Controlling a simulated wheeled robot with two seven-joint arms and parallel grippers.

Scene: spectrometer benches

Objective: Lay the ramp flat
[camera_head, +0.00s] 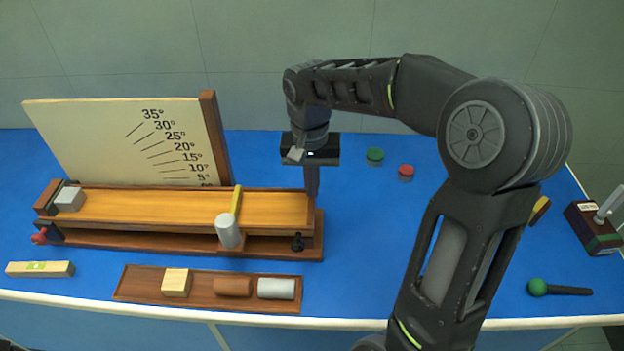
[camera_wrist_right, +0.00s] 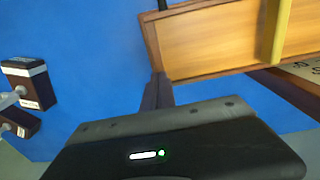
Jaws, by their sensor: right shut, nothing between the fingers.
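The ramp (camera_head: 150,208) is a long orange wooden board with dark edging, lying above a dark wood base (camera_head: 180,243). It looks low and near level; I cannot tell its exact angle. A dark gap shows beneath its front edge. A yellow bar (camera_head: 236,200) crosses it. My right gripper (camera_head: 312,188) points down, shut and empty, at the ramp's right end. In the right wrist view its fingers (camera_wrist_right: 157,92) are beside the corner of the ramp (camera_wrist_right: 205,45); I cannot tell whether they touch. My left gripper is out of view.
A grey block (camera_head: 69,199) sits on the ramp's left end, and a grey cylinder (camera_head: 228,231) at its front edge. An angle board (camera_head: 80,140) stands behind. A tray (camera_head: 135,285) with several pieces lies in front. Green (camera_head: 375,154) and red (camera_head: 406,170) discs lie right.

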